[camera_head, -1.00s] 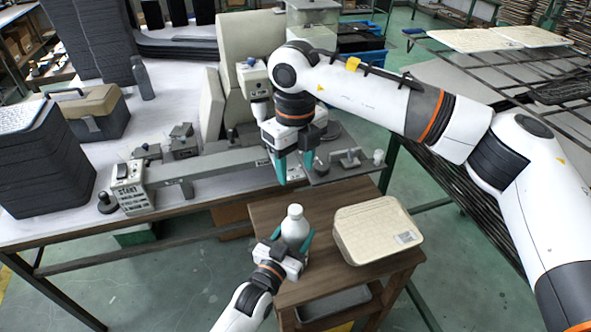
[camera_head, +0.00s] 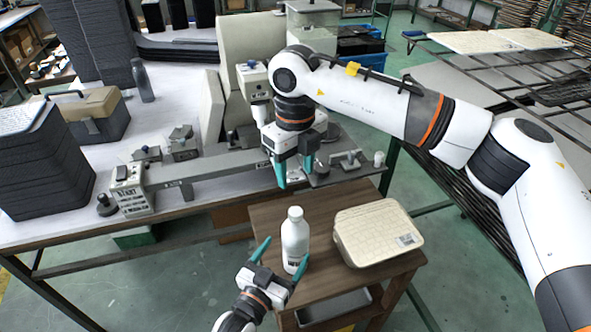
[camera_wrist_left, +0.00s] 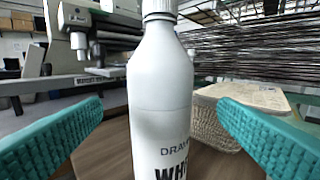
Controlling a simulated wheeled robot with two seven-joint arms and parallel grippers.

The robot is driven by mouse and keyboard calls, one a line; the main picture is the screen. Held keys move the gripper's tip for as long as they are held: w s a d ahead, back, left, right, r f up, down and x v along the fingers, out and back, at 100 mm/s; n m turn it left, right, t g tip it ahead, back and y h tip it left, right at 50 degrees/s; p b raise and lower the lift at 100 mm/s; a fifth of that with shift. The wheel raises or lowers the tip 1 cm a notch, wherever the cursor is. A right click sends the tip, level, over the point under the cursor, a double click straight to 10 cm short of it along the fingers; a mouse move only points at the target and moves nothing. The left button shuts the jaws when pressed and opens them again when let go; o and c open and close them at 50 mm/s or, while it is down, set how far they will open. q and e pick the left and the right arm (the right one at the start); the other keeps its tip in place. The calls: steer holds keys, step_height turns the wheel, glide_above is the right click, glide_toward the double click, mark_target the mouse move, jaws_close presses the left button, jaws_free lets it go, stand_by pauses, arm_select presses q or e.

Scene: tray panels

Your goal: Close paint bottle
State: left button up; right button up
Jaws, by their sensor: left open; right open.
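The white paint bottle (camera_head: 295,243) stands upright on the small brown table (camera_head: 262,215). Its ribbed white cap (camera_head: 295,212) is on its top; I cannot tell how tightly it sits. My left gripper (camera_head: 281,266) is open, just in front of the bottle and apart from it. In the left wrist view the bottle (camera_wrist_left: 160,100) stands between and beyond the open teal fingers (camera_wrist_left: 160,135). My right gripper (camera_head: 294,178) is open and empty, above and behind the bottle near the workbench edge.
A cream woven box (camera_head: 378,232) sits on the small table right of the bottle. A workbench with a grey machine (camera_head: 215,165) stands behind. A stack of dark trays (camera_head: 45,170) is at the left. The small table's left part is clear.

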arm_select(q)
steer(key=v, duration=0.5)
steer(key=shift+s+a, duration=0.25)
steer(key=shift+s, duration=0.1)
